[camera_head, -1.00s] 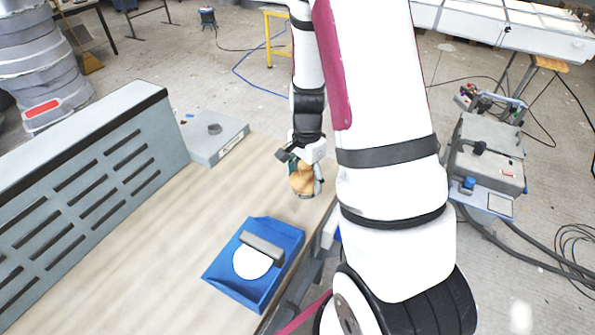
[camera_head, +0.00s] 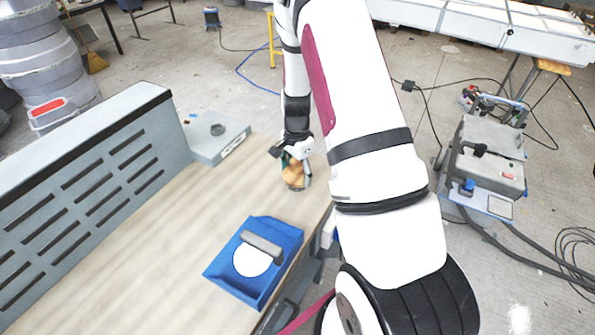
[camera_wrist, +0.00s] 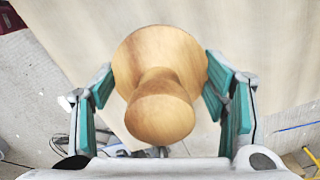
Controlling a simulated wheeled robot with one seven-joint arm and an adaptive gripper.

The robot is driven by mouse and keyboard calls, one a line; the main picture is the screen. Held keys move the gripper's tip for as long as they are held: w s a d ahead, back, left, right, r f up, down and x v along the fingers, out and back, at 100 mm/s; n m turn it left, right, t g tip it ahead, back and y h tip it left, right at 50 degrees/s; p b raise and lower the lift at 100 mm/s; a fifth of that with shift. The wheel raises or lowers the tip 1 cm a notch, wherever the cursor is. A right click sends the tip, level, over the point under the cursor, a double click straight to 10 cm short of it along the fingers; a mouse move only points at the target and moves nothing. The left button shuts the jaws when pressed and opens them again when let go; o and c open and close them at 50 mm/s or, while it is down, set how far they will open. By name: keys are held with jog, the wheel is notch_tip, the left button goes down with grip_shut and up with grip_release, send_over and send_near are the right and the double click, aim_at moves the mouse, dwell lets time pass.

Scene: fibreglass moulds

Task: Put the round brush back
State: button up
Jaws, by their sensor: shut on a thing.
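The round brush (camera_head: 294,177) has a light wooden knob handle and a rounded wooden body. In the head view it is at the right edge of the wooden table, near its far end. My gripper (camera_head: 292,164) is shut on it from above. In the wrist view the round brush (camera_wrist: 160,85) fills the middle, with the green finger pads of my gripper (camera_wrist: 160,92) on both sides of its body. The underside of the brush is hidden in the wrist view. Whether it touches the table I cannot tell.
A blue tray (camera_head: 222,271) with a white disc (camera_head: 252,261) and a grey bar-like piece (camera_head: 262,246) lies on the near part of the table (camera_head: 170,235). A grey box (camera_head: 216,140) stands at the far end. A slotted grey panel (camera_head: 90,180) borders the left side.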

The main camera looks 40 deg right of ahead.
jog(key=shift+f, duration=0.15)
jog(key=o, duration=1.1)
